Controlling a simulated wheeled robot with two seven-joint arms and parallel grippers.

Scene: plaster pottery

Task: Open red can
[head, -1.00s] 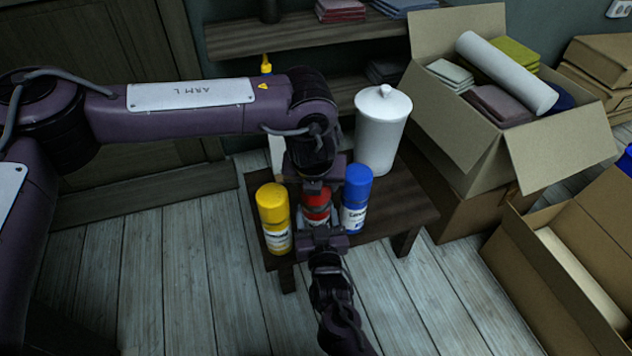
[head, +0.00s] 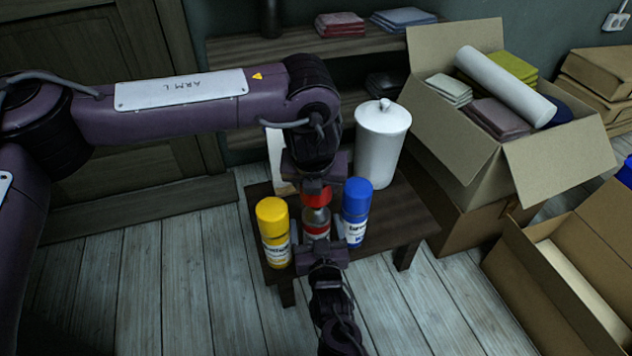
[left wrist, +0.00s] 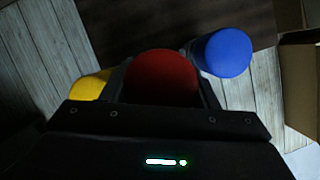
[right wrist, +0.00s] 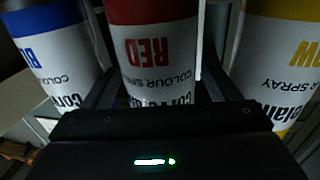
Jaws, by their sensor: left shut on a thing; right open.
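The red can (head: 316,232) stands upright on the low dark table, between the yellow can and the blue can. Its bare metal top shows under the red cap (head: 317,197). My left gripper (head: 316,186) is shut on the red cap, just above the can. The cap (left wrist: 160,78) fills the space between the left fingers in the left wrist view. My right gripper (head: 321,252) is open, low at the can's near side. In the right wrist view the can's "RED" label (right wrist: 150,55) lies between the right fingers (right wrist: 155,85).
The yellow can (head: 273,232) and blue can (head: 356,212) stand close on either side. A white lidded jar (head: 382,145) stands behind on the table (head: 395,222). An open cardboard box (head: 555,155) with folded cloths is at the right. Bare floor lies in front.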

